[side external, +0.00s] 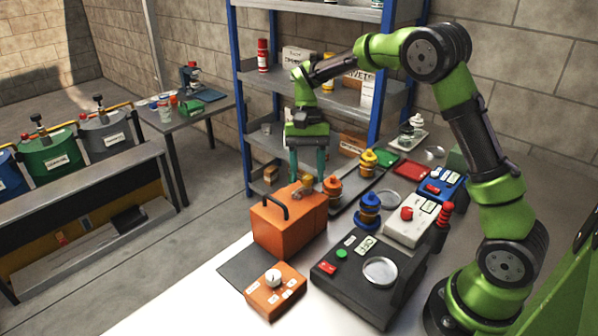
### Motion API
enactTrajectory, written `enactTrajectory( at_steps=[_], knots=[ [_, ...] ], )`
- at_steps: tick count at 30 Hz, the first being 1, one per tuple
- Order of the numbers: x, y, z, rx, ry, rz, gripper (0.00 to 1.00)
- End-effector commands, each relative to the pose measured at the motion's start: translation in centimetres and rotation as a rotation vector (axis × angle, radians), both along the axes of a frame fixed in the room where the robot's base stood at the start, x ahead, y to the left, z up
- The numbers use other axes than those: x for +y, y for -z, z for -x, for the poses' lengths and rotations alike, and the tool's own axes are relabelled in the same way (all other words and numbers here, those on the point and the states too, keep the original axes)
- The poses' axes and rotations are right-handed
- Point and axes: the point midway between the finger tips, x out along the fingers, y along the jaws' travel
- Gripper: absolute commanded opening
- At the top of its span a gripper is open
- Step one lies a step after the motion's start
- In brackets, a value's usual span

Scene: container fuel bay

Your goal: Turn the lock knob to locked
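My gripper (307,178) points down above the right part of the orange case (272,233). A red knob (407,213) is on a white box (411,228) to the right. The labels are too small to read, so I cannot tell which is the lock knob.
The case's black handle (270,201) sticks up left of my gripper. A dark panel (345,286) with a green button and a round dish stands in front right. Shelves (330,95) rise behind.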

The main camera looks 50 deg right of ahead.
Motion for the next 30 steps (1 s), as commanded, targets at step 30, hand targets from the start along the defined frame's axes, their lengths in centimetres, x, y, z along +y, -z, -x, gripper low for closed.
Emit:
enactTrajectory(
  at_steps=[30],
  knots=[
    [-3.7, -12.0, -3.6, -0.003, -0.002, 0.003, 0.54]
  ],
)
